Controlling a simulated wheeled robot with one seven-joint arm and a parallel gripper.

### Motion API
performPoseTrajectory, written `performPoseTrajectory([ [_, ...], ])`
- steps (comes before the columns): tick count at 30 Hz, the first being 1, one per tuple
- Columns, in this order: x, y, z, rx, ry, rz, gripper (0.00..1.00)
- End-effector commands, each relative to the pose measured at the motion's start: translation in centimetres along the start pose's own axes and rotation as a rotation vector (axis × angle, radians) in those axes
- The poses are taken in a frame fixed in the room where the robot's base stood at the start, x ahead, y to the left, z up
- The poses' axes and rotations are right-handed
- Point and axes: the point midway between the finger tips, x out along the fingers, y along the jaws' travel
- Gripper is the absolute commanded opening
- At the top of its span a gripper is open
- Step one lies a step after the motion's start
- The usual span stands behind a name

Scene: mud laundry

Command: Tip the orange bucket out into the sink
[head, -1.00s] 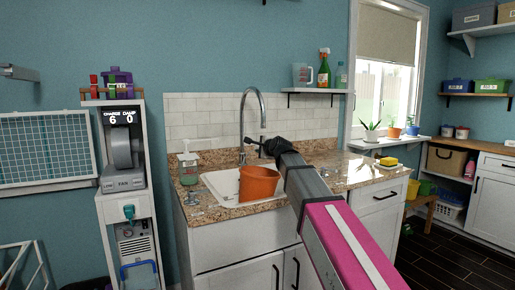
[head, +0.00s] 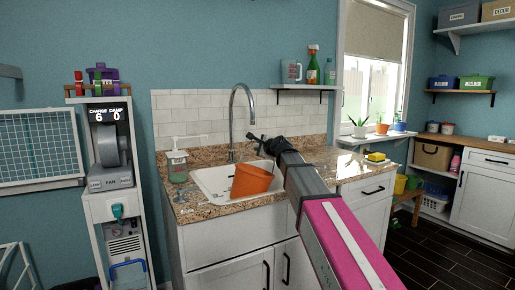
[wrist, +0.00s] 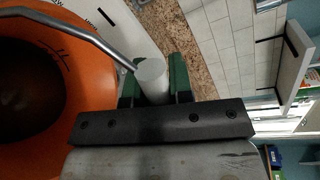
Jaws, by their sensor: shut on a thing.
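The orange bucket (head: 251,181) hangs tilted over the white sink (head: 213,181) in the head view. In the wrist view the bucket (wrist: 75,50) fills the left side, with dark brown contents or a dark inside showing. My gripper (wrist: 154,85) is shut on the white grip of the bucket's wire handle, between its green fingers. Whether anything has poured out cannot be told.
A curved faucet (head: 233,110) rises behind the sink. A soap bottle (head: 176,163) stands on the granite counter (head: 205,212) at the left. A yellow sponge (head: 376,157) lies to the right. A shelf (head: 300,89) with bottles hangs above.

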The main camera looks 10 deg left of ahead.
Motion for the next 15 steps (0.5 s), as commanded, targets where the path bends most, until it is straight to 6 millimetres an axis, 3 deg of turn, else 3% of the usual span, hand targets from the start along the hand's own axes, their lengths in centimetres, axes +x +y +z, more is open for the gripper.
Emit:
performPoseTrajectory([
  [15, -0.2, -0.8, -1.4, 0.097, -0.018, -0.001, 0.00],
])
